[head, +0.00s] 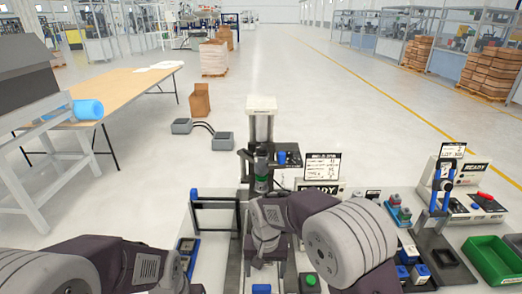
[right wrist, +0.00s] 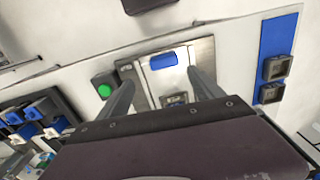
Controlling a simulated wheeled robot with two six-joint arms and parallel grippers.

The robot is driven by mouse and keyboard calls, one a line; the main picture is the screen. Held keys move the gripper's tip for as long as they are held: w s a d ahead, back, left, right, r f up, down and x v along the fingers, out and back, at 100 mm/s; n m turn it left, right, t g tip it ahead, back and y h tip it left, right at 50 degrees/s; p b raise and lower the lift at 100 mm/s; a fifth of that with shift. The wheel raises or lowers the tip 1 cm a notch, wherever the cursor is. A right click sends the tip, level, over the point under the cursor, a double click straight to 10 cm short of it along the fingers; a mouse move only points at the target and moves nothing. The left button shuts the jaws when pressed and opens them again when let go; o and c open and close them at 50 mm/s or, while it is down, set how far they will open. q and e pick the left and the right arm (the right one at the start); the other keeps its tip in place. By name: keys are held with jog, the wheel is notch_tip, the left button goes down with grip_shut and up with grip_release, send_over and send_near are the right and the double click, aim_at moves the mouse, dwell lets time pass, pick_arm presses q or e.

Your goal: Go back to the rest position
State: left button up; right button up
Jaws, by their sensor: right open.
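My right gripper (head: 262,258) is over the station in the middle of the table in the head view, with its arm coming in from the lower right. In the right wrist view its two fingers (right wrist: 163,92) stand apart with nothing held between them. Beyond them lies a metal plate (right wrist: 143,82) with a blue block (right wrist: 163,60). A green button (right wrist: 104,90) is just left of the fingers. My left arm is low at the left of the head view; its fingertips cannot be made out.
A press-like machine (head: 262,125) stands behind my right gripper. Right of it are a green bin (head: 492,262), a blue-handled device (head: 446,188) and a READY sign box (head: 475,185). A wooden table (head: 120,88) stands at the left. The floor behind is mostly open.

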jog(key=s+d+r+m, duration=0.2)
jog(key=d, duration=0.5)
jog(key=s+d+r+m, duration=0.1)
jog(key=s+d+r, duration=0.1)
jog(key=d, duration=0.4)
jog(key=s+d+f+n+t, duration=0.1)
jog(key=s+d+f+n, duration=0.2)
jog(key=s, duration=0.5)
jog(key=shift+d+f, duration=0.4)
jog(key=shift+f, duration=0.15)
